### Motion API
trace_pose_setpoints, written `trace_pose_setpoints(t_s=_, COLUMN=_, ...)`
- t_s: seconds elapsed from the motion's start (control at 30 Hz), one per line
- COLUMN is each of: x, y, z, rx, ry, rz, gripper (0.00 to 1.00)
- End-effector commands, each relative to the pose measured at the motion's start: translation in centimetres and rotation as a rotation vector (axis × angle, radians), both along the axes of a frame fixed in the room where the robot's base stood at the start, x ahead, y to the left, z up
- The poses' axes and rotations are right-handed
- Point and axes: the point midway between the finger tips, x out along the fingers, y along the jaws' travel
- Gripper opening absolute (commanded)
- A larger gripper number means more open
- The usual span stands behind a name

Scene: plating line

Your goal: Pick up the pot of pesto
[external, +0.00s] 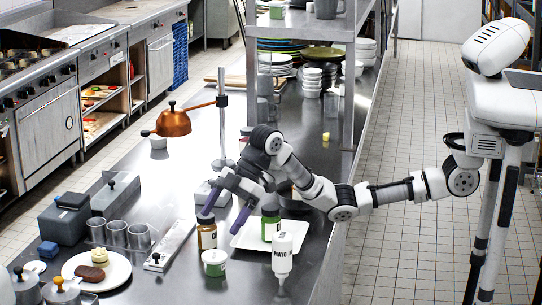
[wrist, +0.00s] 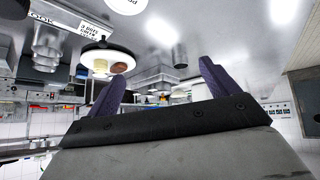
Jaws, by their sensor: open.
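My gripper (external: 222,218) is open, with its two purple fingers apart and pointing down toward the counter, above and behind the small tubs and jars. A small white pot with a green band (external: 214,262) stands upright on the counter, in front of and below the fingertips; its label is too small to read. A green jar with a dark lid (external: 271,222) stands on the white tray (external: 250,243), right of the fingers. I cannot tell for sure from the labels which one is the pesto. In the wrist view the open fingers (wrist: 158,82) show nothing between them that I can identify as a pot.
A brown jar (external: 207,235) stands close to the left finger. A white mayo bottle (external: 282,255) stands right of the pot. A plate of food (external: 120,272), metal cups (external: 127,236) and a heat lamp (external: 174,122) are to the left. Counter in front of the pot is bare.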

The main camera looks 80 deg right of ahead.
Motion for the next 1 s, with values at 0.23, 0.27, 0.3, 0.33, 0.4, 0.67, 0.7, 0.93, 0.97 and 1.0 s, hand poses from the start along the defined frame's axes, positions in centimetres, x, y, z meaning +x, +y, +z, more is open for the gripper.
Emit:
trace_pose_setpoints(t_s=0.23, x=1.0, y=-6.9, z=-1.4, rx=-0.18, ry=0.223, rz=-0.055, gripper=0.87)
trace_pose_setpoints(t_s=0.27, x=1.0, y=-7.1, z=-1.5, rx=-0.187, ry=0.233, rz=-0.056, gripper=0.87)
trace_pose_setpoints(t_s=0.3, x=1.1, y=-7.2, z=-1.8, rx=-0.193, ry=0.24, rz=-0.057, gripper=0.87)
trace_pose_setpoints(t_s=0.33, x=1.1, y=-7.2, z=-2.1, rx=-0.195, ry=0.243, rz=-0.058, gripper=0.87)
trace_pose_setpoints(t_s=0.4, x=1.3, y=-6.8, z=-3.1, rx=-0.195, ry=0.243, rz=-0.057, gripper=0.87)
trace_pose_setpoints(t_s=0.67, x=2.4, y=-5.2, z=-7.7, rx=-0.195, ry=0.241, rz=-0.058, gripper=0.87)
trace_pose_setpoints(t_s=0.7, x=2.5, y=-5.0, z=-8.2, rx=-0.193, ry=0.24, rz=-0.058, gripper=0.87)
trace_pose_setpoints(t_s=0.93, x=2.9, y=-4.3, z=-9.6, rx=-0.193, ry=0.238, rz=-0.057, gripper=0.87)
trace_pose_setpoints(t_s=0.97, x=2.9, y=-4.1, z=-9.9, rx=-0.194, ry=0.239, rz=-0.057, gripper=0.87)
trace_pose_setpoints(t_s=1.0, x=3.0, y=-3.8, z=-10.3, rx=-0.194, ry=0.239, rz=-0.057, gripper=0.87)
